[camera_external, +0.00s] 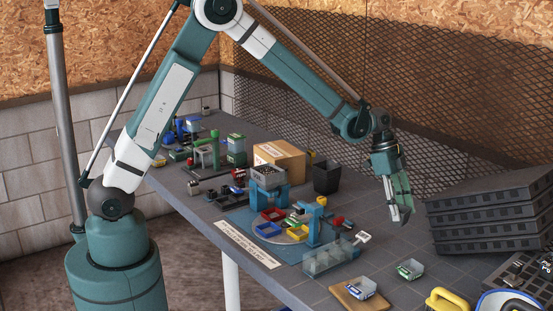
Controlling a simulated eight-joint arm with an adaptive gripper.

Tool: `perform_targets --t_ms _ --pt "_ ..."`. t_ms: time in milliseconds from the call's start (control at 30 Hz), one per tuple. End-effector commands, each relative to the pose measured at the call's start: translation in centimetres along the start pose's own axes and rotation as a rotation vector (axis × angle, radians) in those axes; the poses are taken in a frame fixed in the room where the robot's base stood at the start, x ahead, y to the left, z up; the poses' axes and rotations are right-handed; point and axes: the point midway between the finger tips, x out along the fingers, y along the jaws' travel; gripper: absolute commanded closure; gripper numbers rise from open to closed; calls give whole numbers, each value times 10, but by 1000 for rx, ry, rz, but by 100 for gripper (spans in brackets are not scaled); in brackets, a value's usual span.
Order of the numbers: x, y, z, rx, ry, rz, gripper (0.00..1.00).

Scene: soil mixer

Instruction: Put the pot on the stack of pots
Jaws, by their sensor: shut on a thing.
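My gripper (401,215) hangs above the right part of the table, fingers pointing down, left of the stacked black trays. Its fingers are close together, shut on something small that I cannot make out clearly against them. A black tapered pot (327,181) stands upright on the table behind the blue machine, left of my gripper and apart from it. I cannot tell whether it is one pot or several nested ones.
Several black trays (485,212) are stacked at the right. A cardboard box (279,160), a blue machine with coloured bins (268,230) and a clear divided rack (330,258) fill the middle.

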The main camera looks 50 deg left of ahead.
Motion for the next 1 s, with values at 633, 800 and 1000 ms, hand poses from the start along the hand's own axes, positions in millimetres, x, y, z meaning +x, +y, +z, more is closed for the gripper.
perform_targets --t_ms 633,800,1000 --pt "-99 -100 120 -202 -1 -85 70" --pt "-129 -125 161 -262 -1 -110 70" --pt "-166 -149 210 -334 -2 -140 70"
